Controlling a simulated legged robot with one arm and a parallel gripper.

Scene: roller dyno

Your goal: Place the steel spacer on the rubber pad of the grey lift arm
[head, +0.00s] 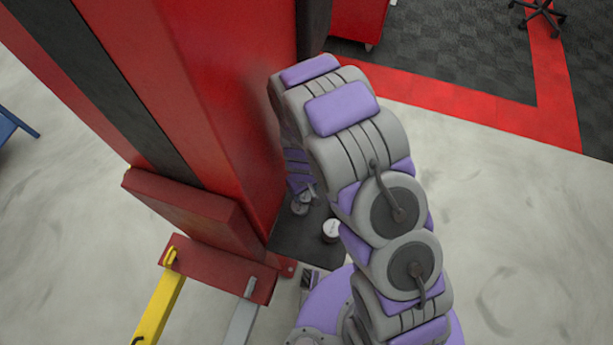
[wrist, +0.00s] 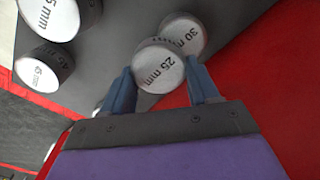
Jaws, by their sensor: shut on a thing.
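A short cylinder marked "25 mm" (wrist: 160,66), with a pale face and dark side, sits between the two blue fingers of my gripper (wrist: 158,72) in the wrist view. My gripper is shut on this spacer. In the head view my gripper (head: 303,196) is largely hidden behind my arm, over the dark tray (head: 283,238) beside the red column. The grey lift arm (head: 242,322) shows at the bottom of the head view and runs out of frame. I cannot make out its rubber pad.
A "30 mm" cylinder (wrist: 185,32) stands right behind the held one. More cylinders (wrist: 46,14) stand at the left of the wrist view. The red column (head: 215,100) rises close beside my arm. A yellow lift arm (head: 160,310) lies left of the grey one.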

